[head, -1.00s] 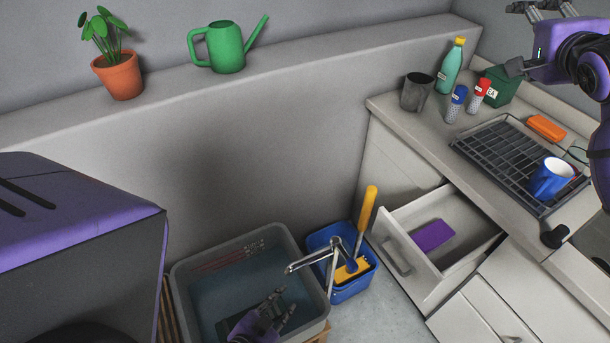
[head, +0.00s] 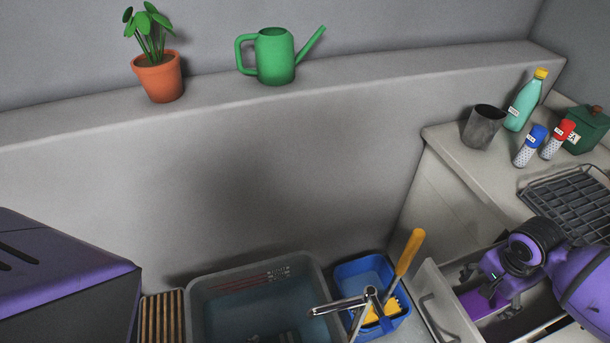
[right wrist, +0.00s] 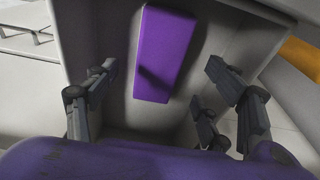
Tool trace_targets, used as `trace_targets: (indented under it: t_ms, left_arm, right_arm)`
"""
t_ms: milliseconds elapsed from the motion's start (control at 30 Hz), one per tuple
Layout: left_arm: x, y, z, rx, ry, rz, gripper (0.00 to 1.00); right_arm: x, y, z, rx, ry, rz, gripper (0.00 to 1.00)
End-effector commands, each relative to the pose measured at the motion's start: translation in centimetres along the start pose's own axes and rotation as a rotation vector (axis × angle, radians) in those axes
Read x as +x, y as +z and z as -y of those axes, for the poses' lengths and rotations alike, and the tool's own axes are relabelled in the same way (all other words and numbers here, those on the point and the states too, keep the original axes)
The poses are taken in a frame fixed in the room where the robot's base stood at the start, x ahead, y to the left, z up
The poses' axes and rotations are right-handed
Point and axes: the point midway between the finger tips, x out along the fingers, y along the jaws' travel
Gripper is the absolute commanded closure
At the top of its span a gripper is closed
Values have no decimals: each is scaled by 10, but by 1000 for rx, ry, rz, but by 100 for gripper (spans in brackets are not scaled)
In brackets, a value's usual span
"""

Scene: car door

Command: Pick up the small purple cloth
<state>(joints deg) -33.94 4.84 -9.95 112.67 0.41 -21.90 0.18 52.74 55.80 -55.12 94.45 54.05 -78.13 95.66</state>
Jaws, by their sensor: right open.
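The small purple cloth (head: 477,303) lies flat in the open drawer (head: 449,311), partly hidden by my right gripper in the head view. In the right wrist view the cloth (right wrist: 165,52) is a purple rectangle on the drawer floor, with a dark shadow across it. My right gripper (head: 489,292) is over the drawer. In the right wrist view its fingers (right wrist: 160,82) are spread wide to either side of the cloth's near end, with nothing between them.
The grey basin (head: 203,306) and a blue bucket (head: 346,273) with a yellow-handled brush (head: 411,250) stand left of the drawer. A metal tap (head: 340,305) is in front. On the counter are a dark cup (head: 484,127), bottle (head: 523,105), two shakers and a black rack (head: 570,201).

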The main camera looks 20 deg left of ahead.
Motion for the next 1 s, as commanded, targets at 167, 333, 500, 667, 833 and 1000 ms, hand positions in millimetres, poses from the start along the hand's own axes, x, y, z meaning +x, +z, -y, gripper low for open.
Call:
trace_targets:
  t_ms: [167,333,500,667,833,1000]
  left_arm:
    - [2,1,1,1,-1,-2,72]
    - [4,4,2,2,-4,2,72]
    - [4,7,2,1,-6,4,72]
    - [-1,14,4,-1,-9,15,72]
    - [-7,25,5,-5,-15,36,72]
    - [-8,27,6,-5,-15,39,72]
  right_arm:
    - [22,-2,-1,0,2,0,25]
    - [48,-5,-1,-1,-1,1,25]
    - [61,-5,-1,0,-4,0,25]
    - [61,-6,0,0,-5,-1,25]
    - [60,-6,0,0,-5,-1,39]
    - [60,-5,0,0,-5,-1,62]
